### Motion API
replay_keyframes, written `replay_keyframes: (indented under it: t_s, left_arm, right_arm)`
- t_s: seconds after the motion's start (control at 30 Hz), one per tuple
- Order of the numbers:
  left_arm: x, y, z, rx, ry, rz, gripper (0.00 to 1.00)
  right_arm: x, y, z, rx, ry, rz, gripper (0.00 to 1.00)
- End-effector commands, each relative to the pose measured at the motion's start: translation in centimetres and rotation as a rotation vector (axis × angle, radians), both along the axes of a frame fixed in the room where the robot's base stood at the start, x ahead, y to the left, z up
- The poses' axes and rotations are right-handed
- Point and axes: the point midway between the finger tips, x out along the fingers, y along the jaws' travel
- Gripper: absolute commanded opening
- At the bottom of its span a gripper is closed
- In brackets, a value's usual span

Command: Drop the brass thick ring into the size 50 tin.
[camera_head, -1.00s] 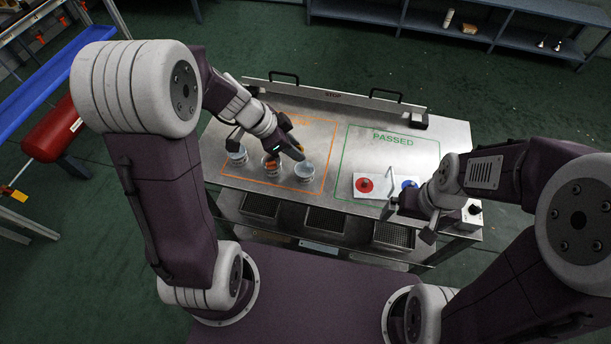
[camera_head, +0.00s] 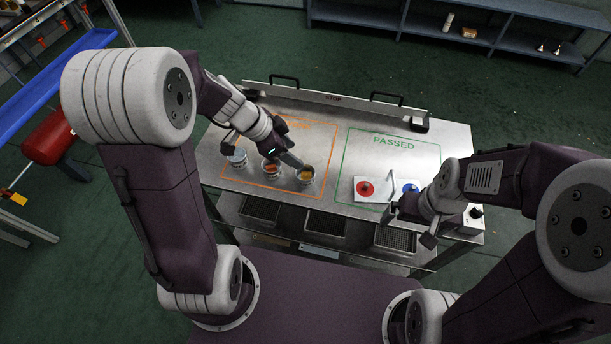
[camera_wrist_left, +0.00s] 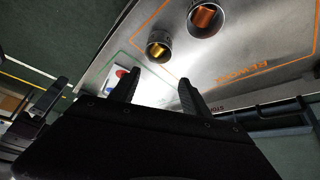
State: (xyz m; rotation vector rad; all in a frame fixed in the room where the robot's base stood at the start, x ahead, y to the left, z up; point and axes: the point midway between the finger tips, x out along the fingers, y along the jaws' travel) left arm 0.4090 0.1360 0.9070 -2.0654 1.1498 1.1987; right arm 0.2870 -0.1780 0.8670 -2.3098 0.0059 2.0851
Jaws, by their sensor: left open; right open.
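Three round metal tins stand in a row in the orange outlined area. The right tin (camera_head: 306,178) has a brass-yellow ring inside; it also shows in the left wrist view (camera_wrist_left: 152,38). The middle tin (camera_head: 271,174) has copper-coloured contents, also seen in the left wrist view (camera_wrist_left: 196,30). The left tin (camera_head: 238,162) is partly behind my arm. Size marks are not legible. My left gripper (camera_head: 301,166) is open and empty just above the right tin; its fingers (camera_wrist_left: 157,90) are apart. My right gripper (camera_head: 411,224) is open by the table's front right.
A raised rail (camera_head: 335,98) with black handles runs along the table's back. The PASSED area's back part is clear.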

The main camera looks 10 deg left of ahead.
Motion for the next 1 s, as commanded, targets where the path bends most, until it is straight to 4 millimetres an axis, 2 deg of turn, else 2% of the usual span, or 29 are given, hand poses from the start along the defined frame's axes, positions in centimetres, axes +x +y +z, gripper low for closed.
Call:
replay_keyframes:
  t_s: [0.03,0.1,0.2,0.33,1.0]
  left_arm:
    - [-0.2,0.6,1.4,0.002,-0.006,0.003,0.55]
    - [-0.6,1.3,2.8,0.002,-0.006,0.003,0.55]
    - [-1.2,2.1,4.5,0.002,-0.005,0.003,0.55]
    - [-1.6,2.8,5.8,0.001,-0.003,0.001,0.55]
    - [-1.8,3.0,6.1,0.0,-0.001,0.0,0.55]
  right_arm:
    - [0.0,0.0,0.4,0.0,0.0,0.0,1.0]
    - [0.0,0.0,0.6,0.0,0.0,0.0,1.0]
    - [0.0,0.0,0.8,0.0,0.0,0.0,1.0]
    - [0.0,0.0,0.9,0.0,0.0,0.0,1.0]
    - [0.0,0.0,0.9,0.0,0.0,0.0,1.0]
